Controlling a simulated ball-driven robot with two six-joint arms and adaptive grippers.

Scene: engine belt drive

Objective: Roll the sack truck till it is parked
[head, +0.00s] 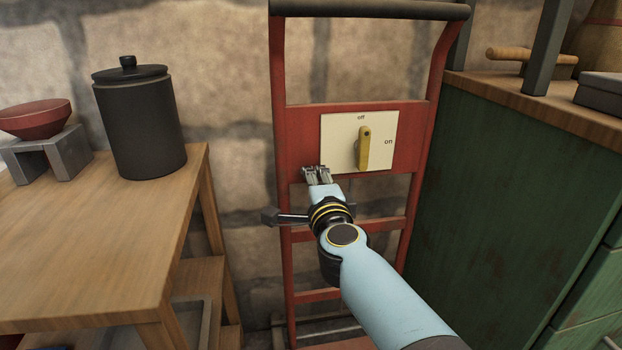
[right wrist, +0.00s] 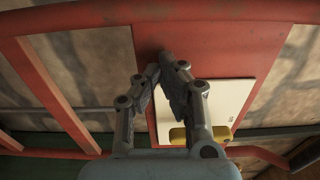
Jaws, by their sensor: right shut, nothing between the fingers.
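The sack truck (head: 289,150) is a red frame with a black top handle bar (head: 372,11). It stands upright in front of the stone wall. Its cross panel carries a cream plate (head: 340,140) marked "off" at the top and "on" at the right. A yellow knob (head: 364,148) on it points up towards "off". My right gripper (head: 316,171) is shut and empty, in front of the panel's lower left, just left of the plate. In the right wrist view its fingertips (right wrist: 166,66) are close together before the red panel (right wrist: 200,55); contact is unclear. My left gripper is out of view.
A wooden table (head: 90,225) at left holds a black lidded canister (head: 140,130) and a red bowl (head: 36,118) on a grey stand (head: 48,157). A green cabinet (head: 500,190) stands close at the truck's right. The stone wall (head: 225,60) is behind.

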